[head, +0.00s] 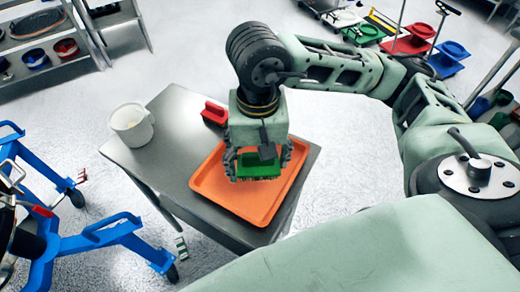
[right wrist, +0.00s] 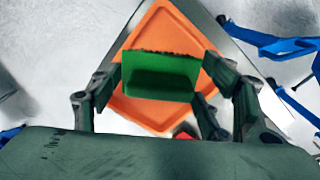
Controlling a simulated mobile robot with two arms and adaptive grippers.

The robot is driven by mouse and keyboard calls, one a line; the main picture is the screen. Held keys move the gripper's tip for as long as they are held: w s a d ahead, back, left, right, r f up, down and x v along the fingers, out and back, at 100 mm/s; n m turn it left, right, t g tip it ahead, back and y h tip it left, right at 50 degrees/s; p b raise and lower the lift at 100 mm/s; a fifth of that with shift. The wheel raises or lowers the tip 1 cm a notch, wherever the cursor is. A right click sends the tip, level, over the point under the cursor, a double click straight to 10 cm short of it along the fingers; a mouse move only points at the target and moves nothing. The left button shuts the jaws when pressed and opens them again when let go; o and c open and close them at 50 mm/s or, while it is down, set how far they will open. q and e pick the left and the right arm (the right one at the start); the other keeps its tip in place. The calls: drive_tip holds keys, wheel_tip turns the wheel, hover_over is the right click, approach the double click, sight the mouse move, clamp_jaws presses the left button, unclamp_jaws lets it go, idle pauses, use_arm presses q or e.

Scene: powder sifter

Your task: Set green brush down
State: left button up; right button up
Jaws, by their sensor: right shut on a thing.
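The green brush (head: 258,165) is in my right gripper (head: 259,168), over the orange tray (head: 212,178) on the metal table. In the right wrist view the green brush (right wrist: 160,76) lies between the two fingers of the right gripper (right wrist: 160,85), with dark bristles along its far edge. The orange tray (right wrist: 158,25) shows behind it there. I cannot tell whether the brush touches the tray. The right gripper is shut on the brush. My left gripper is not in view.
A white mug-like container (head: 131,124) stands at the table's left corner. A red object (head: 214,113) lies beside the tray's far edge. Blue frames (head: 110,235) stand on the floor at left. A shelf (head: 45,65) with bowls is at the upper left. Wheeled coloured carts (head: 405,45) stand at the back.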

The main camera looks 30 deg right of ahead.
sight(269, 174)
drive_tip(key=s+f+m+b, duration=0.1)
drive_tip(key=s+f+m, duration=0.1)
drive_tip(key=m, duration=0.1)
drive_tip(key=shift+d+m+b, duration=0.2)
drive_tip(key=shift+m+b, duration=0.1)
drive_tip(key=shift+b, duration=0.1)
drive_tip(key=m, duration=0.1)
drive_tip(key=s+m+b, duration=0.1)
drive_tip(key=shift+s+f+m, duration=0.1)
drive_tip(key=shift+f+m, duration=0.15)
drive_tip(key=shift+m, duration=0.05)
drive_tip(key=shift+d+f, duration=0.1)
drive_tip(key=w+f, duration=0.2)
drive_tip(key=w, duration=0.1)
drive_tip(key=w+d+f+p, duration=0.1)
drive_tip(key=w+f, duration=0.1)
drive_tip(key=w, duration=0.2)
drive_tip(key=w+d+f+p, duration=0.1)
drive_tip(key=w+f, duration=0.1)
drive_tip(key=w, duration=0.2)
drive_tip(key=shift+w+d+f, duration=0.1)
drive_tip(key=shift+w+f, duration=0.05)
drive_tip(key=shift+f, duration=0.2)
wheel_tip(269, 174, down, 4)
drive_tip(key=shift+r+p, duration=0.1)
drive_tip(key=shift+p, duration=0.6)
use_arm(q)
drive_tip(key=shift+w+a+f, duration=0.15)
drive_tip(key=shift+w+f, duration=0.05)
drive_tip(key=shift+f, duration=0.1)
